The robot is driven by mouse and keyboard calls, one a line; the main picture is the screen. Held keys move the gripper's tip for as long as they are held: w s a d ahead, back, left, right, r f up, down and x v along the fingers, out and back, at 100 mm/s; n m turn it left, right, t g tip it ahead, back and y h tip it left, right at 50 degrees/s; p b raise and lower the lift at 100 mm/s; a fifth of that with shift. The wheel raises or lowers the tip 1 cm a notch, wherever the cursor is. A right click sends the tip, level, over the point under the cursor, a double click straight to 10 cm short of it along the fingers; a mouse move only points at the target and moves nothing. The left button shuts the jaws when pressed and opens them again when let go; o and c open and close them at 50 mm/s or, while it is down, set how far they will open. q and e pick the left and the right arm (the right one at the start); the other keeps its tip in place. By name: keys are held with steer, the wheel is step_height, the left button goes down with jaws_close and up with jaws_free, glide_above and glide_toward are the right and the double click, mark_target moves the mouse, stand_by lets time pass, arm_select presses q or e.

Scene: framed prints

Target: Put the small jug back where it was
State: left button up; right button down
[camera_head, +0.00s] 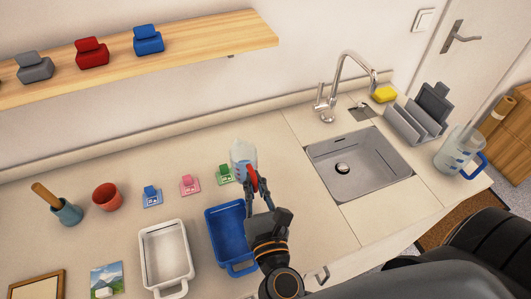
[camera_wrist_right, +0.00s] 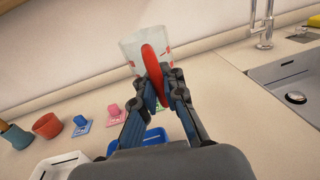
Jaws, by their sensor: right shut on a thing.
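The small jug (camera_head: 241,153) is clear with a red handle and red marks. It also shows in the right wrist view (camera_wrist_right: 135,47). My right gripper (camera_head: 258,189) is shut on the red handle (camera_wrist_right: 155,58), with a finger on each side of it. The jug looks upright, above or on the counter behind the blue tray and beside the green stand. I cannot tell whether its base touches the counter. The fingers hide part of the handle. My left gripper is not in view.
A blue tray (camera_head: 213,219) and a white tray (camera_head: 146,250) lie in front. Small blue, pink and green stands (camera_head: 225,174) line the counter. The sink (camera_head: 385,180) and tap (camera_head: 325,104) are to the right, with a larger blue-handled jug (camera_head: 452,157) beyond. Counter between jug and sink is clear.

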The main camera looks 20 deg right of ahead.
mark_target(231, 160)
steer(key=shift+m+h, duration=0.3)
steer(key=shift+h, duration=0.2)
steer(key=a+r, duration=0.1)
steer(key=a, duration=0.1)
steer(key=w+a+r+p, duration=0.1)
steer(key=a+r, duration=0.1)
steer(key=shift+w+r+p, duration=0.15)
steer(key=shift+r+p, duration=0.05)
steer(key=shift+p, duration=0.1)
steer(key=w+d+f+b, duration=0.1)
steer(key=w+d+f, duration=0.1)
steer(key=d+f, duration=0.1)
steer(key=w+d+f+b, duration=0.1)
steer(key=w+d+f, duration=0.1)
steer(key=d, duration=0.2)
steer(key=w+d+f+b, duration=0.2)
steer(key=d+f, duration=0.1)
steer(key=shift+w+d+f, duration=0.25)
steer(key=shift+w+f, duration=0.05)
steer(key=shift+w+d+f, duration=0.2)
steer(key=shift+d+f, duration=0.1)
steer(key=shift+w+d+f+b, duration=0.1)
steer(key=shift+d+f+b, duration=0.05)
steer(key=shift+b, duration=0.15)
steer(key=f+b, duration=0.3)
steer(key=shift+w+d+f, duration=0.1)
steer(key=shift+d, duration=0.1)
steer(key=shift+f, duration=0.15)
steer(key=shift+f, duration=0.1)
